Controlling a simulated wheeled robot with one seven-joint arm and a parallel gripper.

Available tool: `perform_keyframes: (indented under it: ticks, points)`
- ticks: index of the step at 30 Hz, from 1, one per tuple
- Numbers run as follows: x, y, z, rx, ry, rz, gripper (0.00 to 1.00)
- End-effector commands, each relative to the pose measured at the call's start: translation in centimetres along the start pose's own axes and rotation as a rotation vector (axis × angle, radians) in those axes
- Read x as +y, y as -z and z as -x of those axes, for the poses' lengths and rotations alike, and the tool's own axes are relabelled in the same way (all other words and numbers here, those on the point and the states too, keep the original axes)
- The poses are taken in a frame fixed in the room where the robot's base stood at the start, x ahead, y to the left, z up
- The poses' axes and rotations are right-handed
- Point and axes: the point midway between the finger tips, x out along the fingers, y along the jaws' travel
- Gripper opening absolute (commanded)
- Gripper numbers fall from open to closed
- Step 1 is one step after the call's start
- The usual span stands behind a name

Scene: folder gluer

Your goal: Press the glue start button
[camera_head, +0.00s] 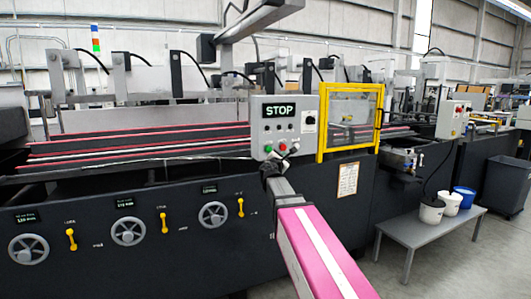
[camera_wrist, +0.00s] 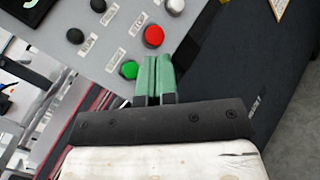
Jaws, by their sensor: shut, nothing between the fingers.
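A grey control panel (camera_head: 257,125) has a display reading STOP. In the wrist view it (camera_wrist: 110,35) carries a green button (camera_wrist: 129,70), a red button (camera_wrist: 153,37), a white button (camera_wrist: 175,6) and two black ones. The small labels are too blurred to read surely, so I cannot tell which one is the glue start button. My gripper (camera_wrist: 158,62) is shut and empty, its green fingertips in front of the panel's lower edge, just right of the green button. Contact cannot be made out. In the head view my gripper (camera_head: 270,164) is dark and below the buttons.
A yellow-framed clear guard (camera_head: 350,118) stands right of the panel. Handwheels (camera_head: 128,230) and yellow levers (camera_head: 164,222) line the dark machine front. A second control box (camera_head: 452,120) is farther right. A low grey table (camera_head: 425,232) with buckets stands on the floor at right.

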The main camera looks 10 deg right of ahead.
Motion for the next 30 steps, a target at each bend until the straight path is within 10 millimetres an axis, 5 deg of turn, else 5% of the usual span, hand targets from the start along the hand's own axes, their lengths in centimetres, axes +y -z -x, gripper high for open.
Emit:
perform_keyframes:
  ticks: [17, 30]
  points:
    - [0.5, 0.1, -0.4, -0.002, -0.007, 0.009, 0.00]
    - [2.9, 2.5, -3.7, -0.001, -0.007, 0.008, 0.00]
